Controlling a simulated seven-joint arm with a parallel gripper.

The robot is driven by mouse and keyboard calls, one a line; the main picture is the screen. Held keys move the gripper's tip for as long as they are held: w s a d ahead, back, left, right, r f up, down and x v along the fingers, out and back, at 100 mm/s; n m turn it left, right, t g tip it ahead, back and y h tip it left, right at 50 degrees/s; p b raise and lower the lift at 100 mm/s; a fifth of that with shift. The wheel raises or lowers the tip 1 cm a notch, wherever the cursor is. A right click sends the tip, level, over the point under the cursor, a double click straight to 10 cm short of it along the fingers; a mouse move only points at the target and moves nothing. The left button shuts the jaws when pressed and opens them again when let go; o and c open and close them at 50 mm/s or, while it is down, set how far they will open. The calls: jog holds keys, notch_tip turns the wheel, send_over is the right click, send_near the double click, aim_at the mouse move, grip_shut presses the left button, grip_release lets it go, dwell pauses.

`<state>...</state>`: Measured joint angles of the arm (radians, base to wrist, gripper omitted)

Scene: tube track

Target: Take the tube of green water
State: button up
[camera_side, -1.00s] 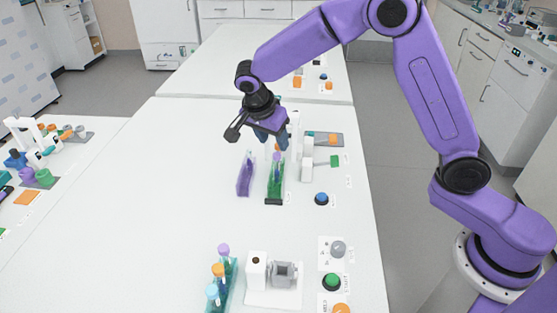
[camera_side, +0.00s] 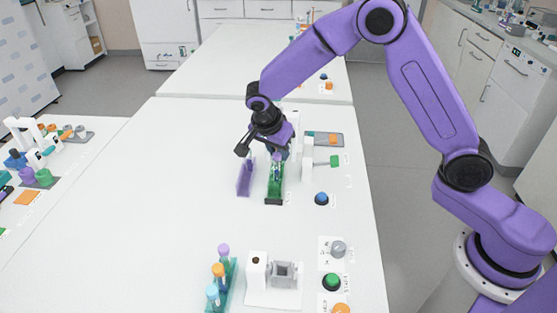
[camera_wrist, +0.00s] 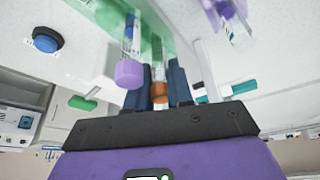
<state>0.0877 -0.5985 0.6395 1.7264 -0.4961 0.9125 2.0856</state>
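A green rack (camera_side: 275,188) stands at mid-table in the side view, holding capped tubes. A purple-capped tube (camera_wrist: 130,72) stands in it, just beside my fingers in the wrist view. An orange-capped tube (camera_wrist: 159,93) lies between the two fingers of my gripper (camera_wrist: 160,85). My gripper (camera_side: 277,153) points down over the far end of the rack. Its fingers are apart, around the orange cap, with no clear grip on it. The rack's green walls hide the water colours, so I cannot tell which tube holds green water.
A purple rack (camera_side: 245,178) stands close left of the green one. A white device (camera_side: 307,160) and a blue button (camera_side: 321,199) are on the right. A teal rack (camera_side: 232,285) with several capped tubes and another white device (camera_side: 272,280) are in front.

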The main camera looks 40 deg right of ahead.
jog(key=shift+r, duration=0.15)
jog(key=shift+r, duration=0.25)
jog(key=r, duration=0.3)
jog(key=shift+s, duration=0.2)
jog(key=shift+s+d+r, duration=0.5)
jog(key=shift+s+r, duration=1.05)
jog(key=shift+s, duration=0.65)
jog(key=shift+s+d+r, duration=0.5)
jog(key=shift+s+r, duration=1)
jog(key=shift+s, duration=0.75)
jog(key=shift+s+d+r, duration=0.5)
jog(key=shift+s+r, duration=1.05)
jog(key=shift+s, duration=0.65)
